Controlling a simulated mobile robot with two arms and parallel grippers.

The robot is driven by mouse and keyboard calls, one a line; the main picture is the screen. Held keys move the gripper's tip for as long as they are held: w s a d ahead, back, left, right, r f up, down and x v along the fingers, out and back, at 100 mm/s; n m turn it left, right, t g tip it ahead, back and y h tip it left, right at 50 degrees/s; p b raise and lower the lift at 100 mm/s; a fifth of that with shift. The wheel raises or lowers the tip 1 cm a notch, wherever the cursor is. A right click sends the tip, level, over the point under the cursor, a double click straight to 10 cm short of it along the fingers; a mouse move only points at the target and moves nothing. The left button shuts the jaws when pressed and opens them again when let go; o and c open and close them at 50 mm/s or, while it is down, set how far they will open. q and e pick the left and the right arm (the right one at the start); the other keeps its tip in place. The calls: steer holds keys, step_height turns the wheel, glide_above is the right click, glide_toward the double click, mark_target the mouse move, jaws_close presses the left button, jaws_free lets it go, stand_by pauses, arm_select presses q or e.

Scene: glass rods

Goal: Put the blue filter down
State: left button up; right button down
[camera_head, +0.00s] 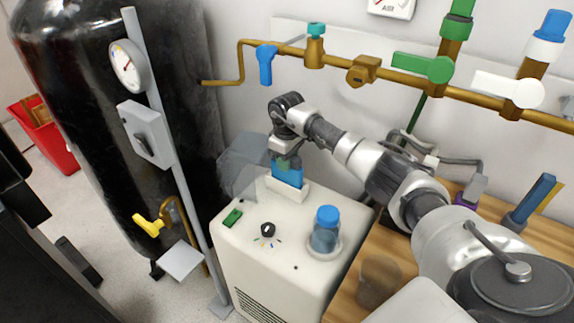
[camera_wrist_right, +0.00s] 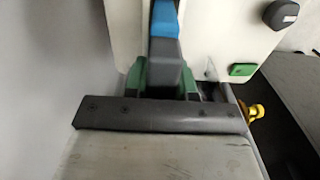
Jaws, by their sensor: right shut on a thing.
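The blue filter (camera_head: 287,173) is at the back of the top of the white machine (camera_head: 252,283), upright, with its lower end at a small white holder (camera_head: 287,192). I cannot tell how deep it sits in the holder. My right gripper (camera_head: 285,161) is shut on the filter's upper part from above. In the right wrist view the filter (camera_wrist_right: 164,24), blue and grey, is between the green fingers of my right gripper (camera_wrist_right: 165,72). My left gripper does not show clearly in the head view.
The machine's top also bears a clear cover (camera_head: 243,165), a green switch (camera_head: 232,218), a black knob (camera_head: 268,229) and a blue-capped bottle (camera_head: 326,230). A wooden bench (camera_head: 345,303) is on the right, with another blue piece (camera_head: 531,200). Brass pipes (camera_head: 440,84) run along the wall behind.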

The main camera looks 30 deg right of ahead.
steer(key=shift+f, duration=0.8)
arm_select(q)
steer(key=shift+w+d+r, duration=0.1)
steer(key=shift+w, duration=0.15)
arm_select(e)
steer(key=shift+r, duration=0.1)
steer(key=c, duration=0.9)
jaws_free()
steer(key=shift+f, duration=0.2)
steer(key=shift+r, duration=0.1)
